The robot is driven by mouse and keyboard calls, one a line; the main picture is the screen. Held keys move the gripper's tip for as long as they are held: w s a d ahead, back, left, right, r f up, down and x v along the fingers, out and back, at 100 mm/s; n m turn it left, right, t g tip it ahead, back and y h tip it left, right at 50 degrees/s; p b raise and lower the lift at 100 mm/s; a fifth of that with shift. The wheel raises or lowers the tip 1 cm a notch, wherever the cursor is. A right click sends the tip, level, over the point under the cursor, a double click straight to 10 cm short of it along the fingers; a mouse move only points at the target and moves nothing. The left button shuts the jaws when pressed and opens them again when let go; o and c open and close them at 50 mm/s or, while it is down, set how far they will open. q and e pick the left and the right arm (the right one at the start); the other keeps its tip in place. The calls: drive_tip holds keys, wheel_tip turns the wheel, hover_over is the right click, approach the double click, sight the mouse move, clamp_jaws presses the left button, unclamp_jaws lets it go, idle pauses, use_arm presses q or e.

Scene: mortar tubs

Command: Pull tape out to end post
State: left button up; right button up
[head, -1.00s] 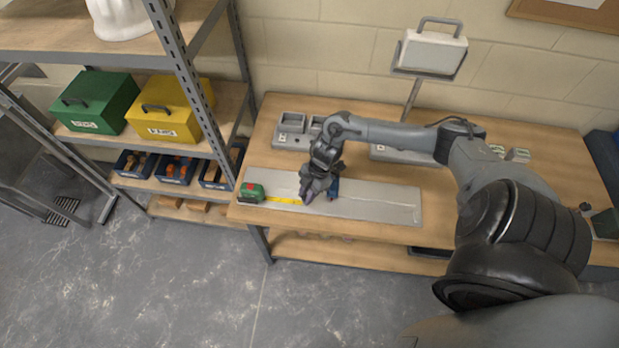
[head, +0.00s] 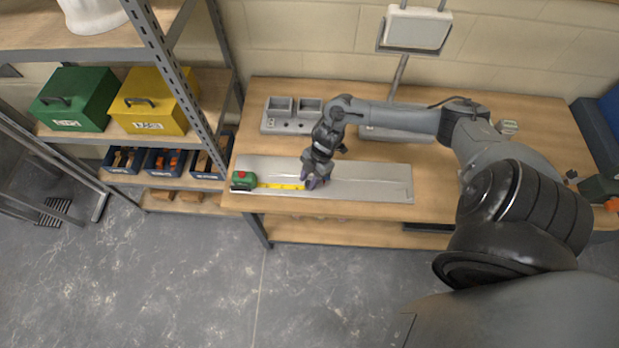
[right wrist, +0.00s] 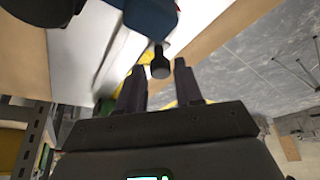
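The green tape measure case (head: 243,181) with a red patch sits at the left end of the flat grey plate (head: 370,183) on the bench. Its yellow tape (head: 280,186) runs out to the right along the plate to my right gripper (head: 315,183). The gripper points down, low over the plate's middle, and appears shut on the tape's end. In the right wrist view its two dark fingers (right wrist: 160,85) show a gap, with yellow behind and a black knob (right wrist: 160,65) near the tips. The exact grip is hidden. I cannot make out an end post. My left gripper is not in view.
The plate's right half is bare. Grey holders (head: 290,113) stand behind it, with a lamp-like panel (head: 416,28) on a stand. A shelf unit (head: 190,95) with green (head: 75,98) and yellow boxes (head: 152,102) stands at the left.

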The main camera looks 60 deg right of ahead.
drive_tip(key=v, duration=1)
drive_tip(key=shift+r, duration=0.35)
drive_tip(key=shift+o, duration=0.2)
drive_tip(key=shift+d, duration=0.1)
